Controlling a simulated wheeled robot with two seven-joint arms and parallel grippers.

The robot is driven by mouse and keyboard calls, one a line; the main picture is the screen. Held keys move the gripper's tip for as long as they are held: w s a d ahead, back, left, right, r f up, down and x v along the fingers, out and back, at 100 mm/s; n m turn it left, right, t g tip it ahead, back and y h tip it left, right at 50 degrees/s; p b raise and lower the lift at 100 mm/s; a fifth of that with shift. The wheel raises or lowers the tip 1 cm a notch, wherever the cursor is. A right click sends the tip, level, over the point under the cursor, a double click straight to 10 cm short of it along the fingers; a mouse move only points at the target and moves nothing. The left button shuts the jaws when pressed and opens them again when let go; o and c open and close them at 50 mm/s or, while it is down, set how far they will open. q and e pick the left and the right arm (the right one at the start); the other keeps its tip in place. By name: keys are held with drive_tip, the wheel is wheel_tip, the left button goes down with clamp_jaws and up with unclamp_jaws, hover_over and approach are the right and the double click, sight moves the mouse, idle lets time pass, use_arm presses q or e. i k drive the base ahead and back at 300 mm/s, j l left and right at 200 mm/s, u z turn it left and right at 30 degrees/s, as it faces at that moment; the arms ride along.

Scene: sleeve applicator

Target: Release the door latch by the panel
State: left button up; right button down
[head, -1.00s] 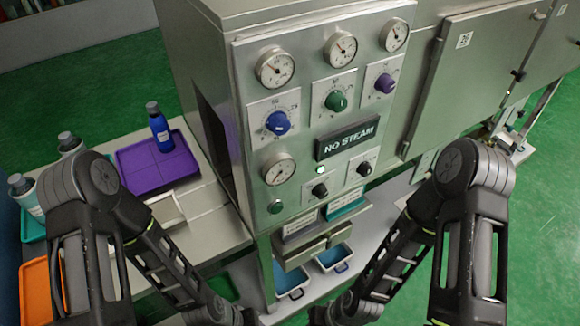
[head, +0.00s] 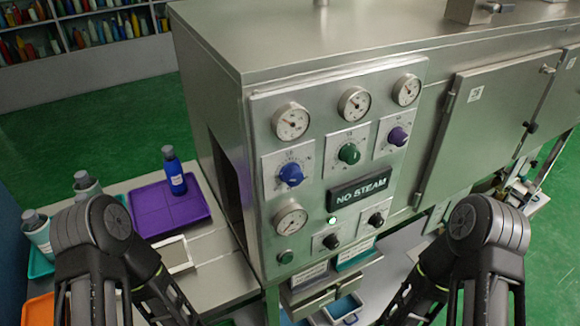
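The steel cabinet's control panel (head: 258,150) faces me, with gauges, a blue knob (head: 291,174), a green knob (head: 349,153), a purple knob (head: 397,136) and small black knobs. A dark sign (head: 358,192) reads "NO STEAM", and a small light (head: 332,219) glows below it. Right of the panel is a closed grey door (head: 485,125). A small dark latch-like fitting (head: 529,127) sits at its right edge, and another fitting (head: 547,69) is near its top right corner. I cannot tell which is the door latch. Both my arms reach down at the bottom; their grippers are out of view.
A side table on the left holds a purple tray (head: 148,222), a blue bottle (head: 174,172), grey-capped bottles (head: 38,234) and a white frame (head: 178,262). A lower shelf below the panel holds blue bins (head: 345,305). Green floor is open at the left and right.

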sight(546, 70)
drive_tip(key=k+l+z, duration=0.15)
drive_tip(key=l+z, duration=0.15)
drive_tip(key=l, duration=0.65)
drive_tip(key=k+l+z, duration=0.1)
drive_tip(key=l+z, duration=0.15)
drive_tip(key=l, duration=0.7)
